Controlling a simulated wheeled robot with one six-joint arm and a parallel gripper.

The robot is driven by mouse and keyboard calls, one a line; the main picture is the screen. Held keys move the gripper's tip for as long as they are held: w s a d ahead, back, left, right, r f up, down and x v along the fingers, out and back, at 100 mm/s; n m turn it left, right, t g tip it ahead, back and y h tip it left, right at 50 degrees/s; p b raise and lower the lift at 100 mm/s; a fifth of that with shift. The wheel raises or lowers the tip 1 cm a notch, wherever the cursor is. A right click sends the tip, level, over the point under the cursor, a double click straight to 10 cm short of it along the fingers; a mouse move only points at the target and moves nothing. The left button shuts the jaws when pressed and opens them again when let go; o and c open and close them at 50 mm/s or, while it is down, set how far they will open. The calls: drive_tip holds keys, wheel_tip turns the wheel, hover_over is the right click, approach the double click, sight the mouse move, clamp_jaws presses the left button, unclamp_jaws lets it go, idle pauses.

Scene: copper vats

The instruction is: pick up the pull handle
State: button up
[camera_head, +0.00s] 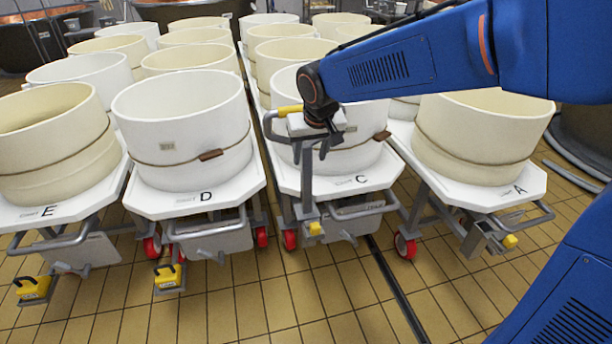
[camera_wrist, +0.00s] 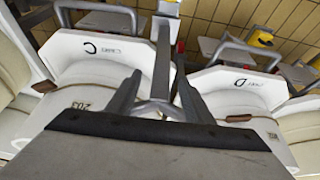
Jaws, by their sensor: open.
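The pull handle is a grey metal post (camera_head: 305,182) standing upright in front of cart C, with a yellow piece near its foot. In the wrist view the post (camera_wrist: 162,62) runs between my two fingers and meets a grey crosspiece. My gripper (camera_head: 318,150) is over the front of cart C, at the upper end of the post. In the wrist view my gripper (camera_wrist: 158,80) is open, with one dark finger on each side of the post. I cannot tell whether either finger touches it. My gripper hides part of the handle's top in the head view.
Cart C (camera_head: 355,183) carries a white vat. Cart D (camera_head: 205,198) stands to its left, cart E (camera_head: 45,213) farther left and cart A (camera_head: 490,190) to the right. More vats crowd behind. The tiled floor (camera_head: 300,300) in front is open, crossed by a dark strip.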

sight(306, 171)
drive_tip(key=x, duration=0.9)
drive_tip(key=shift+s+a, duration=0.1)
drive_tip(key=shift+s, duration=0.05)
drive_tip(key=shift+r, duration=0.15)
clamp_jaws()
